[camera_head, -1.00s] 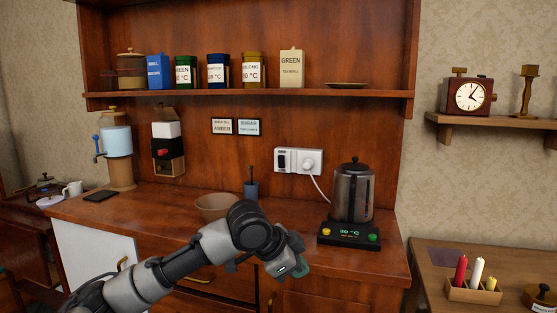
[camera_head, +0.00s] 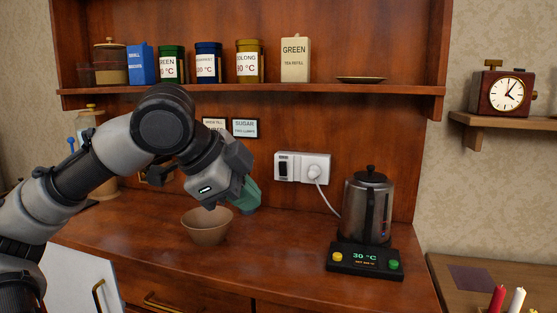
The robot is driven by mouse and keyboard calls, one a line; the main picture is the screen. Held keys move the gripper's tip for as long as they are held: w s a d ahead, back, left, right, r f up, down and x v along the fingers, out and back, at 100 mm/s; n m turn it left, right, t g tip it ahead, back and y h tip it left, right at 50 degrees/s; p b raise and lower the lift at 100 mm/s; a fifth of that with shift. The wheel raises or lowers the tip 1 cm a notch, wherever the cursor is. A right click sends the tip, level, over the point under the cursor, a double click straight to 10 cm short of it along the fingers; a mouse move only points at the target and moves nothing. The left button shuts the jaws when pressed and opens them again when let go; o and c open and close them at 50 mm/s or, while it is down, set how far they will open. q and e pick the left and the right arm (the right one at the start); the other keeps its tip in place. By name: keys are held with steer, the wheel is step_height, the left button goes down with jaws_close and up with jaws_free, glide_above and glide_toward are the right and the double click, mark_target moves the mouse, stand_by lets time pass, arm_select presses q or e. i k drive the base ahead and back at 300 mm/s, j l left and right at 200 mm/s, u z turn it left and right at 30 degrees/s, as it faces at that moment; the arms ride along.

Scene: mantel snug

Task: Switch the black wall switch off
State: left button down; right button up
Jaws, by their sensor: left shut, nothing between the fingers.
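The black wall switch (camera_head: 283,168) is at the left end of a white socket plate (camera_head: 302,167) on the wooden back panel. A white plug and cord sit in the plate's right half. I cannot tell which way the switch is tipped. My left gripper (camera_head: 250,194) has green fingers. It is shut and empty, left of the switch and a little lower in the picture, apart from it. My right gripper is not in view.
A kettle (camera_head: 368,207) stands on a black base (camera_head: 364,260) showing 30 °C, right of the plate. A brown bowl (camera_head: 207,227) sits on the counter below my left gripper. The shelf (camera_head: 300,89) with tins runs above. The counter between bowl and kettle is clear.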

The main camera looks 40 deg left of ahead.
mark_target(282, 165)
steer(key=i+j, duration=0.25)
steer(key=j, duration=0.15)
steer(key=i+j, duration=0.2)
steer(key=j, duration=0.15)
steer(key=i+j, duration=0.25)
steer(key=j, duration=0.15)
